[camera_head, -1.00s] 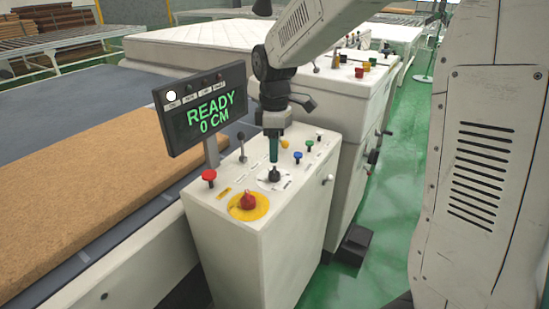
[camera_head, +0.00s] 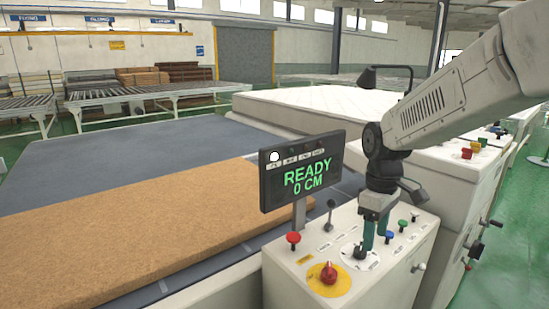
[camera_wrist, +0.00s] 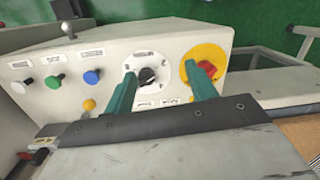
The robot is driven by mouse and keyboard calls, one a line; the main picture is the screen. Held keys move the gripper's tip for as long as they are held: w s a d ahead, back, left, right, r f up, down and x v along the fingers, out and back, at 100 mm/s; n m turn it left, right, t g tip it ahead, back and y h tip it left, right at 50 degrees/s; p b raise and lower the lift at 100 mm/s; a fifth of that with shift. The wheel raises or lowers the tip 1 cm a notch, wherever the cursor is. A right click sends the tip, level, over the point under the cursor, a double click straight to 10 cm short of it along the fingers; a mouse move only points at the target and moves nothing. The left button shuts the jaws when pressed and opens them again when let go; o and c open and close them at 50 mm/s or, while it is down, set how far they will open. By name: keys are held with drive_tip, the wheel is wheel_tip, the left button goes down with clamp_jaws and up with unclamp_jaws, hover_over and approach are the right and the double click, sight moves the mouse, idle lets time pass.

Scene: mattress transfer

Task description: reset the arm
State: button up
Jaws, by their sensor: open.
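My gripper (camera_head: 376,238) points down over the white control box (camera_head: 283,268). In the wrist view its two green fingers (camera_wrist: 162,85) are spread apart with nothing held between them. The black rotary knob (camera_wrist: 147,76) on a white dial appears between the fingers in the wrist view. In the head view the knob (camera_head: 360,252) sits just below and left of the fingertips. Whether a finger touches the knob I cannot tell. The display (camera_head: 303,174) on the box reads "READY 0 CM".
The box top also carries a red emergency knob on a yellow disc (camera_head: 328,274), a red button (camera_head: 293,238), a lever (camera_head: 331,212) and coloured buttons. A brown mattress slab (camera_head: 120,225) lies on the left. A white quilted mattress (camera_head: 310,105) lies behind.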

drive_tip(key=s+d+r+m+t, duration=0.1)
drive_tip(key=s+r+m, duration=0.1)
drive_tip(key=s, duration=0.6)
drive_tip(key=s+d+r+m, duration=0.1)
drive_tip(key=s+m, duration=0.3)
drive_tip(key=s, duration=0.4)
drive_tip(key=s+r+m+t, duration=0.1)
drive_tip(key=s+r+m, duration=0.1)
drive_tip(key=s, duration=0.6)
drive_tip(key=shift+s+d+r+m+t, duration=0.3)
drive_tip(key=shift+s+d+r+m, duration=0.1)
drive_tip(key=shift+r, duration=0.05)
drive_tip(key=shift+a, duration=0.1)
